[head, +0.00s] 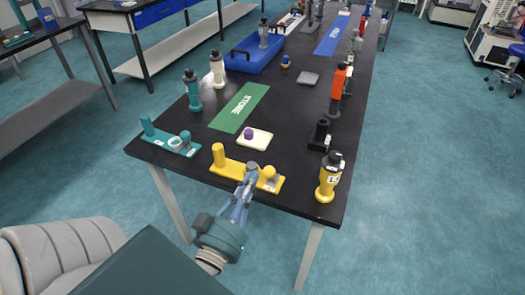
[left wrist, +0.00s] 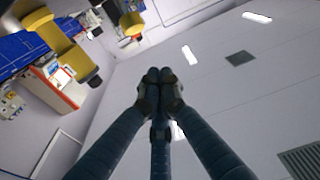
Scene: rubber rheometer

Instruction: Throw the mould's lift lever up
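My left gripper (head: 250,170) comes up from the bottom of the head view, in front of the yellow plate (head: 233,168) at the table's near edge. This plate carries a tall yellow post on its left and a yellow ball-topped part on its right. In the left wrist view the dark fingertips (left wrist: 160,76) are together, with nothing seen between them. They point toward wall and ceiling. Whether the gripper touches the plate or its parts I cannot tell. I cannot make out a mould lift lever for certain in either view. My right gripper is out of view.
On the black table stand a teal plate (head: 170,140), a white pad (head: 255,139) with a purple piece, a green mat (head: 239,107), a yellow bottle-shaped thing (head: 328,180), a black device (head: 320,134) and a blue tray (head: 240,63).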

